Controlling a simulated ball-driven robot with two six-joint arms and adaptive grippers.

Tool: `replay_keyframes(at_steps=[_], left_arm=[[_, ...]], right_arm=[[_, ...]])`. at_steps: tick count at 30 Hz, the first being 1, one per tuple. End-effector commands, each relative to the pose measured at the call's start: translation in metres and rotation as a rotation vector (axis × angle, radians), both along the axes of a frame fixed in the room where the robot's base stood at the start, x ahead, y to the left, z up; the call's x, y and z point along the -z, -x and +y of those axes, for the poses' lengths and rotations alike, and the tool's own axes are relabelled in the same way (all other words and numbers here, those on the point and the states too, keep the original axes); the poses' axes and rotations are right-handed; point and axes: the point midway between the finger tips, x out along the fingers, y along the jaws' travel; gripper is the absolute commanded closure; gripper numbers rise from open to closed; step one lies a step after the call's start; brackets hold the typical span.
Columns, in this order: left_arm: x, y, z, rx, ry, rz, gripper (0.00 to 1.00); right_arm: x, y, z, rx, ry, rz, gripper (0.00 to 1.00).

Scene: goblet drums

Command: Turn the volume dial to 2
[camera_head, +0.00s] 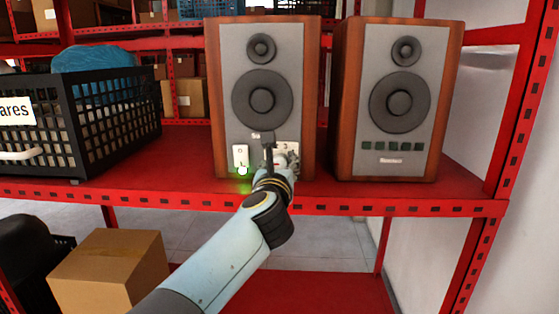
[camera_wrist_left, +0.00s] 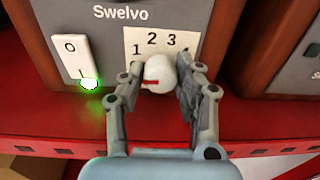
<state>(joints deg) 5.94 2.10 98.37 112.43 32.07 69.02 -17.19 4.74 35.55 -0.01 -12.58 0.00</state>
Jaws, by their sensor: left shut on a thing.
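The volume dial (camera_wrist_left: 159,72) is a white round knob on the front of the left speaker (camera_head: 230,70). It sits on a white plate (camera_wrist_left: 134,37) with the numbers 1, 2, 3 and a partly covered 4 around it. A red mark on the knob lies on its left side, pointing left, below the 1. My left gripper (camera_wrist_left: 161,78) has one finger on each side of the knob and is shut on it. In the head view, my left gripper (camera_head: 268,150) covers most of the dial. My right gripper is not in view.
A white switch (camera_head: 240,156) with a glowing green light is left of the dial. A second speaker (camera_head: 394,100) stands to the right on the red shelf (camera_head: 180,188). A black crate (camera_head: 112,115) stands at the left. A cardboard box (camera_head: 110,270) is below.

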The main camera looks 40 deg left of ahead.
Motion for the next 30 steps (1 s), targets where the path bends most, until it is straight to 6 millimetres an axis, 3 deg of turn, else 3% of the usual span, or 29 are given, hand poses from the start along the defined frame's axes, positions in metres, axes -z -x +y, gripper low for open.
replay_keyframes(at_steps=[12,30], left_arm=[[-0.005,0.0,0.0,0.001,-0.311,0.192,1.0],[-0.004,0.0,-0.001,0.003,-0.79,0.487,1.0]], right_arm=[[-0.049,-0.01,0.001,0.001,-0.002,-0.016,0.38],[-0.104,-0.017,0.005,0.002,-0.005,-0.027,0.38]])
